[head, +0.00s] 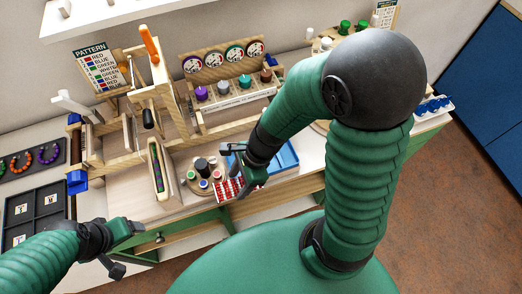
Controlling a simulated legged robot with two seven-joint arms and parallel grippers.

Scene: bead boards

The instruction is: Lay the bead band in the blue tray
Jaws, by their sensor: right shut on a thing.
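My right gripper (246,184) is shut at the near left side of the blue tray (289,156). At its fingertips is a flat red and white beaded piece (227,189), which looks like the bead band. The fingers hide part of its right end, and I cannot tell whether it touches the table. The blue tray lies on the table just to the right, partly behind my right arm; its visible floor looks bare. My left gripper (136,227) is at the lower left, away from the band and tray; its finger gap is not clear.
A round board (189,183) with small pots stands left of the band. A wooden frame (157,172) with a coloured strip is farther left. Behind are a rack of jars (236,92) and a pattern card (95,66). A black compartment tray (38,208) lies at far left.

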